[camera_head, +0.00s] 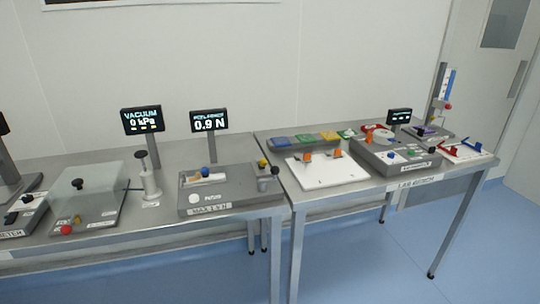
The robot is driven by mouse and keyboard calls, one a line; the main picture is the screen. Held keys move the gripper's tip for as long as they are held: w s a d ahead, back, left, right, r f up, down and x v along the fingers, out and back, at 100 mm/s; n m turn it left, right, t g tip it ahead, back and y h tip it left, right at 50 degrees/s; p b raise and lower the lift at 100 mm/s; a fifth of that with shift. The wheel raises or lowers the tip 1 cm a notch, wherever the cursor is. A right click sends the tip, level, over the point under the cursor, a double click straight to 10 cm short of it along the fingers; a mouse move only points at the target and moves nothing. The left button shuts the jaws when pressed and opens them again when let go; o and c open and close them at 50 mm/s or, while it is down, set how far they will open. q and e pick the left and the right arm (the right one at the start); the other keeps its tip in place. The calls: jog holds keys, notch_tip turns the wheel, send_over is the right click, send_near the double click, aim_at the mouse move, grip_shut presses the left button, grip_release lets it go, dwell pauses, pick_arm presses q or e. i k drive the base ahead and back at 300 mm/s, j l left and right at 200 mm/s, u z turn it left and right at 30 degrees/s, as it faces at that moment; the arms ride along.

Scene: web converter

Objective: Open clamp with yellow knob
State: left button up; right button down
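A small yellow knob (262,163) stands at the right end of a grey peel-force device (230,201) on the left table. A black knob (275,171) sits just right of it. A blue knob (205,171) stands on a light strip in the device's middle. The clamp's jaws are too small to tell open or shut. A second yellowish knob (77,219) sits by the clear-covered vacuum box at the left. Neither of my grippers is in view.
A display reading 0.9 N (209,121) stands behind the device, and a vacuum display (142,120) farther left. The right table (362,191) holds a white board (327,172) with orange clips, a grey control box (397,158) and other tools.

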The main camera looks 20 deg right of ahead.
aim_at(262, 162)
jog(key=i+l+u, duration=0.3)
jog(key=l, duration=0.3)
jog(key=i+l+u, duration=0.25)
jog(key=l, duration=0.35)
jog(key=l+u, duration=0.3)
jog(key=l, duration=0.3)
jog(key=l+u, duration=0.3)
jog(key=l, duration=0.4)
jog(key=i, duration=0.05)
